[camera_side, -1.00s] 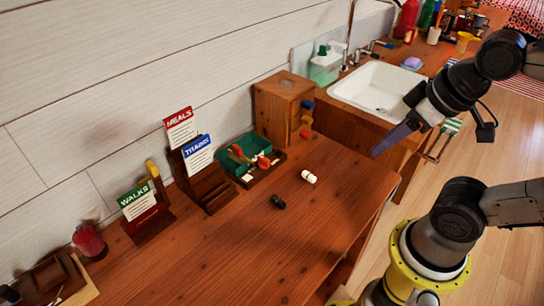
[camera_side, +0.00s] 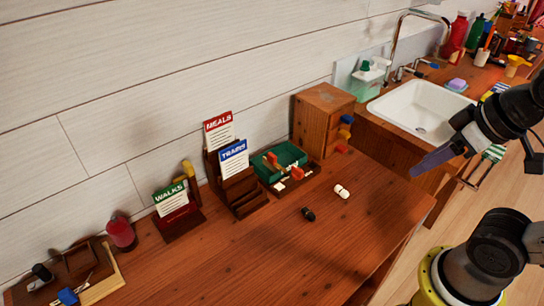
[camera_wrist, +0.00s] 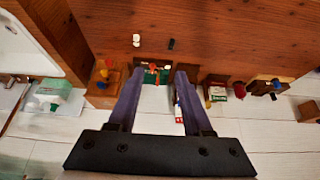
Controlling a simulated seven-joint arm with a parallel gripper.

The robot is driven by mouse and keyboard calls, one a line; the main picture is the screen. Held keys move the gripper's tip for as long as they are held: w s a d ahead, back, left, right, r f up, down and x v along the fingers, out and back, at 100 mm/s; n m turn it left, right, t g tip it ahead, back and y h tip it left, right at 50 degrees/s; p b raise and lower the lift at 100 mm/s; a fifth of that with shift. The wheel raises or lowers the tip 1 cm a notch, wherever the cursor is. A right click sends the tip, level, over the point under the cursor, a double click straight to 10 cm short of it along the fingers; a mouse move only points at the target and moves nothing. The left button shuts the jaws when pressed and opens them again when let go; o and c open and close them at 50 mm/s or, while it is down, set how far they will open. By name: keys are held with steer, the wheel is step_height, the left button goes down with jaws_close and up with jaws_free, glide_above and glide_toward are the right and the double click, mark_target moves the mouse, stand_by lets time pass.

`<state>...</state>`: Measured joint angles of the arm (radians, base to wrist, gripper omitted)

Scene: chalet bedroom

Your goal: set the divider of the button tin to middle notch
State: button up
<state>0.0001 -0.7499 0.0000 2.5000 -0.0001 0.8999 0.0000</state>
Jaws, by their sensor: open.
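A green open box (camera_side: 290,151), which looks like the button tin, sits on the wooden counter against the wall in the side view. Orange-red pieces (camera_side: 297,173) show at it; I cannot tell which part is the divider or which notch it is in. It also shows small in the wrist view (camera_wrist: 164,77), partly between my fingers. My gripper (camera_side: 430,163) is open and empty, raised in the air to the right of the box and well apart from it. Its two purple fingers (camera_wrist: 160,74) are spread in the wrist view.
A wooden drawer unit (camera_side: 322,113) stands right of the box, and a stepped card holder (camera_side: 232,180) left of it. A white piece (camera_side: 342,191) and a black piece (camera_side: 308,214) lie in front. A sink (camera_side: 420,106) is at the right. The counter's front is clear.

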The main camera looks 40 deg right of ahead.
stand_by(0.4)
steer(key=w+r, duration=1)
steer(key=r, duration=0.1)
steer(key=g, duration=0.6)
glide_above(273, 155)
step_height(273, 155, down, 23)
step_height(273, 155, down, 14)
steer(key=shift+r, duration=0.1)
